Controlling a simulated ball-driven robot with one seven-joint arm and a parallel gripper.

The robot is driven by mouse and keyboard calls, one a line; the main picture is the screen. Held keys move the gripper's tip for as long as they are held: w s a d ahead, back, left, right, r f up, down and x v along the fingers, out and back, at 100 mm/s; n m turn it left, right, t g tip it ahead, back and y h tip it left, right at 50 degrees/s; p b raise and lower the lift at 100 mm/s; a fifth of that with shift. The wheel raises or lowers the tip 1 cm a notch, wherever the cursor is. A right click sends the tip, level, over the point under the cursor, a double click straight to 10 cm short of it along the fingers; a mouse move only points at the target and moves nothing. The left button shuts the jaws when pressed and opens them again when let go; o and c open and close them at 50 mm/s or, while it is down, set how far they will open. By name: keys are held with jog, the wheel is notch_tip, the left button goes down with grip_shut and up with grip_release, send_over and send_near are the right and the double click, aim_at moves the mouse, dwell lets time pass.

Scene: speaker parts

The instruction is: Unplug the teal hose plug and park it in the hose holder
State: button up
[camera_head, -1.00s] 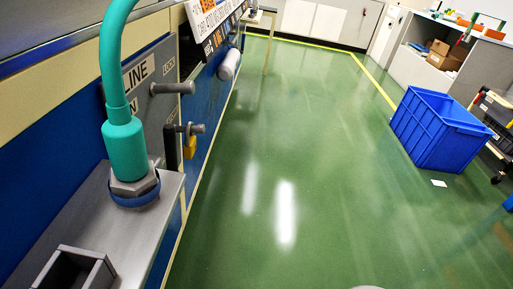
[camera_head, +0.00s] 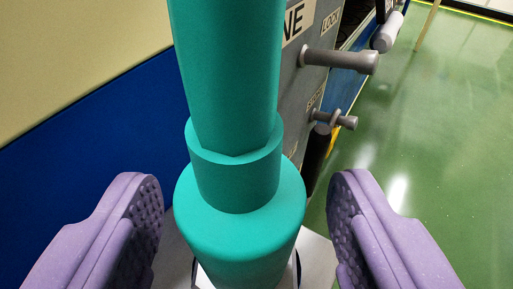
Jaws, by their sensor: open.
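The teal hose plug (camera_head: 240,225) stands upright in the middle of the view, with its thick teal hose (camera_head: 226,75) rising from its top. Its lower end sits at the grey shelf (camera_head: 318,258); the socket under it is mostly hidden by the plug. My gripper (camera_head: 246,215) is open, with one purple padded finger on each side of the plug. A gap shows between each finger and the plug, so neither appears to touch it. The hose holder cannot be made out in this view.
Behind the plug is a grey panel with labels and grey pegs (camera_head: 340,60), (camera_head: 335,120) sticking out to the right. A blue and cream wall (camera_head: 80,140) lies at the left. Green floor (camera_head: 440,130) is open at the right.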

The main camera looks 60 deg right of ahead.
aim_at(243, 172)
jog(key=shift+w+d+f, duration=0.3)
jog(key=shift+w+d, duration=0.1)
jog(key=shift+d, duration=0.15)
jog(key=shift+r, duration=0.1)
jog(key=c, duration=1.1)
jog(key=shift+o, duration=0.2)
jog(key=shift+r, duration=0.1)
jog(key=shift+r, duration=0.25)
jog(key=r+p, duration=0.1)
jog(key=r, duration=0.1)
jog(key=r+p, duration=0.1)
jog(key=shift+s+a+r+p, duration=0.15)
jog(key=shift+s+a+p, duration=0.1)
jog(key=shift+p, duration=0.1)
jog(key=s+a+p, duration=0.2)
jog(key=s+a, duration=0.1)
jog(key=s, duration=0.3)
jog(key=s+a+r+p, duration=0.1)
jog(key=s+a+p, duration=0.1)
jog(key=s+a, duration=0.2)
jog(key=s, duration=0.3)
jog(key=shift+s+a, duration=0.25)
jog(key=shift+a, duration=0.05)
